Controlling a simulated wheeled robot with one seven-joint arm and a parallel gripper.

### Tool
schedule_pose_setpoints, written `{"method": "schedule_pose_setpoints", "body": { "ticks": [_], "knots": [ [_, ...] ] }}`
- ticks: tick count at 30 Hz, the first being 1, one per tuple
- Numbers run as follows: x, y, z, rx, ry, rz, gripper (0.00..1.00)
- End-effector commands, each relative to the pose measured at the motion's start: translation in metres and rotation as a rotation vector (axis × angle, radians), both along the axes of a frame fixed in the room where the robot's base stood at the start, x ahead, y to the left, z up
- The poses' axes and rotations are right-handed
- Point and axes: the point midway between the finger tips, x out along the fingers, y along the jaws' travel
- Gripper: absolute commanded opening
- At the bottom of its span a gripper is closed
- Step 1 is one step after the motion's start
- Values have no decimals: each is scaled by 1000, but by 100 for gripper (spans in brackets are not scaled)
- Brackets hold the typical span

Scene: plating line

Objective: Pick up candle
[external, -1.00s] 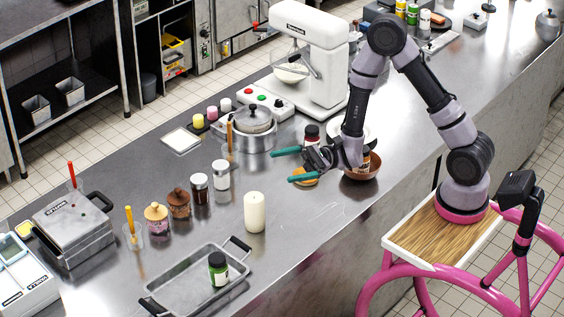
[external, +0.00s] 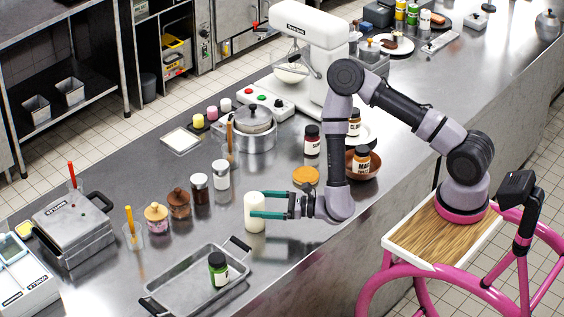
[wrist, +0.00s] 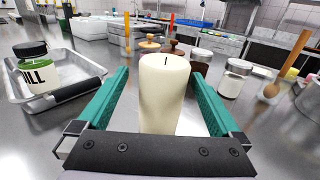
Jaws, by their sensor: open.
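The candle (external: 254,223) is a cream-white cylinder with a dark wick, standing upright on the steel counter. In the wrist view the candle (wrist: 163,92) stands in the middle, between the two teal fingers. My gripper (external: 267,206) is open and level at the candle's upper part, with the fingers reaching along either side of it. In the wrist view my gripper (wrist: 162,88) shows clear gaps between each finger and the candle. The candle's lower front is hidden behind the gripper's dark palm bar in that view.
A pot (external: 253,131) and an orange lid (external: 306,176) are to the right. Counter around the candle is bare.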

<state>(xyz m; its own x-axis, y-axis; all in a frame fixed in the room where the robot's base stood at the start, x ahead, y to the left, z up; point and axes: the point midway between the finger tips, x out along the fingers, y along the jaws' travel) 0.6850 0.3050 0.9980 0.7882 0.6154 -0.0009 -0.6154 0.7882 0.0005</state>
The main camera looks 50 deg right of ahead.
Motion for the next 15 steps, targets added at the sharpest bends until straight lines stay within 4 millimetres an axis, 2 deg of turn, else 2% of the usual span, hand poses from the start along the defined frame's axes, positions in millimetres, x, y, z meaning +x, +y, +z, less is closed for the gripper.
{"method": "schedule_pose_setpoints", "body": {
  "ticks": [9, 15],
  "knots": [
    [36, 21, -1, 2, -2, -1, 100],
    [45, 28, -1, 0, 0, 1, 100]
  ]
}}
